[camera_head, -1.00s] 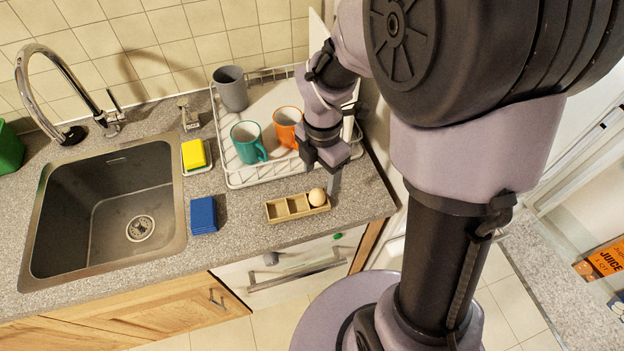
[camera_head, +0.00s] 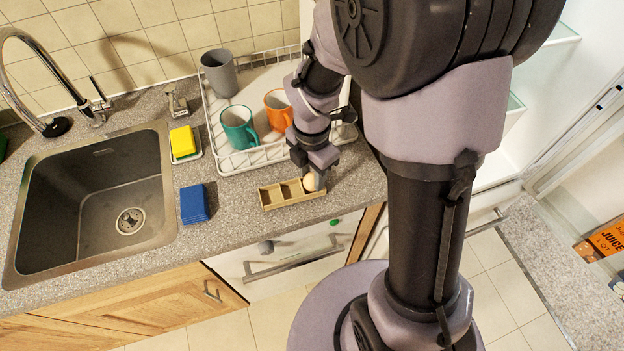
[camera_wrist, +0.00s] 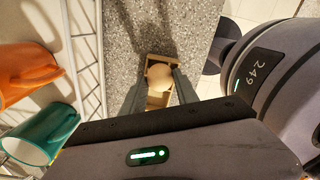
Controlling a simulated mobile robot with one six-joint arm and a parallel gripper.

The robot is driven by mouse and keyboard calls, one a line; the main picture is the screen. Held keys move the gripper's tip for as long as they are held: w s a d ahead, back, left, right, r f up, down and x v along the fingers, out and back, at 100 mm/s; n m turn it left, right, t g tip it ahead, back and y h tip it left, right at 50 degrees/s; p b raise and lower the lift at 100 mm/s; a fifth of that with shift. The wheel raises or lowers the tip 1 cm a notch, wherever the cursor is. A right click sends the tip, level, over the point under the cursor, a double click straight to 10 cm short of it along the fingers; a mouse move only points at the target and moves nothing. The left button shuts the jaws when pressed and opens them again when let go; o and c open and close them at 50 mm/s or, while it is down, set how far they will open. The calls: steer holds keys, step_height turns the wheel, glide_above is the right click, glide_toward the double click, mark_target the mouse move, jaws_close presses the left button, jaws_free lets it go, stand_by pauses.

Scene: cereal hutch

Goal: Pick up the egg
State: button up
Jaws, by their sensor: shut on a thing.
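The egg (camera_head: 310,182) is pale brown and sits at the right end of a small wooden holder (camera_head: 279,197) on the counter. My gripper (camera_head: 314,178) is down over that end of the holder, shut on the egg and partly hiding it. In the wrist view the egg (camera_wrist: 159,77) lies between the two fingers of my gripper (camera_wrist: 158,85), with the holder (camera_wrist: 152,60) around and below it. The egg is still at the holder, and I cannot tell whether it is lifted at all.
A white dish rack (camera_head: 240,158) with a teal mug (camera_head: 238,128), an orange mug (camera_head: 278,108) and a grey cup (camera_head: 219,73) stands behind the holder. A blue sponge (camera_head: 194,204) and the sink (camera_head: 95,205) are to the left. The counter's front edge is close.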

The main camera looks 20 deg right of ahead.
step_height(320, 180, up, 4)
steer(key=shift+s+r+p, duration=0.1)
steer(key=shift+s+p, duration=0.05)
steer(key=shift+p, duration=1.05)
steer(key=s+d+b, duration=0.4)
steer(key=s+b, duration=0.2)
steer(key=s, duration=0.9)
steer(key=shift+r, duration=0.45)
steer(key=shift+s+d, duration=0.1)
